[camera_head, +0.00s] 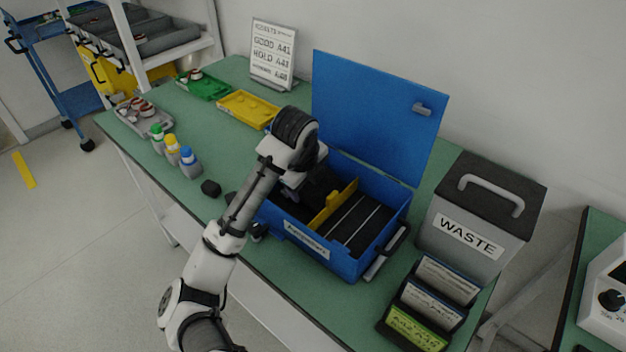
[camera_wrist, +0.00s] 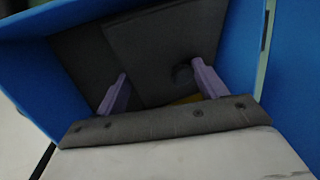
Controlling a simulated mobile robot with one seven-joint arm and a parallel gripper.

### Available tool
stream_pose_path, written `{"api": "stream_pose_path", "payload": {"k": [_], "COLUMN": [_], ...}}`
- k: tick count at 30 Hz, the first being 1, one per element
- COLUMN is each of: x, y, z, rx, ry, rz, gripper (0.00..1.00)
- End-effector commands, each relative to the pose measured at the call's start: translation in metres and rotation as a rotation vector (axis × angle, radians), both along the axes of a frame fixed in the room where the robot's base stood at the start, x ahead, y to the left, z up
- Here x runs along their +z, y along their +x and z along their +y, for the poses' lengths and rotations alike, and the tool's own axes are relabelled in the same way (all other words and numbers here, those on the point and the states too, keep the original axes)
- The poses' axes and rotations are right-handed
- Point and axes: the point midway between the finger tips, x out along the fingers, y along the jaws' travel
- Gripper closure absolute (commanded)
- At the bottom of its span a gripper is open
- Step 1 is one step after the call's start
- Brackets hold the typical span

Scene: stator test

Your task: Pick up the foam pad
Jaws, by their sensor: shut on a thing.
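The foam pad (camera_wrist: 150,45) is a dark grey slab with a round hole, seen in the wrist view between and beyond my two purple fingers. My gripper (camera_wrist: 160,80) is shut on it, inside the open blue case (camera_head: 347,264). The pad lies at an angle to another dark surface to its left. In the head view my wrist hides most of the pad and my fingertips. I cannot tell whether the pad is clear of the case floor.
A yellow divider (camera_head: 334,204) stands in the case beside dark slots. The case lid (camera_head: 370,110) is raised behind. A WASTE bin (camera_head: 470,215) and card holders (camera_head: 425,300) stand to the right. Colour-capped bottles (camera_head: 172,150) and a yellow tray (camera_head: 248,109) are left.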

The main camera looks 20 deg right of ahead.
Motion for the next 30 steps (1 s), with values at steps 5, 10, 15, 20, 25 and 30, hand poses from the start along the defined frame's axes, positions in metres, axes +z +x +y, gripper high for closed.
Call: {"api": "stream_pose_path", "payload": {"k": [5,10,15,20,25,30], "x": [0.000,0.006,0.026,0.053,0.086,0.120], "y": [0.000,0.001,0.001,0.001,0.001,0.001], "z": [0.000,0.000,0.000,0.001,0.001,0.000], "rx": [0.000,0.001,0.000,0.001,0.001,0.001], "ry": [0.001,0.001,0.001,0.003,0.004,0.003], "rz": [0.001,-0.002,-0.004,-0.005,-0.006,-0.005], "gripper": [0.52,0.52,0.52,0.52,0.52,0.52]}}
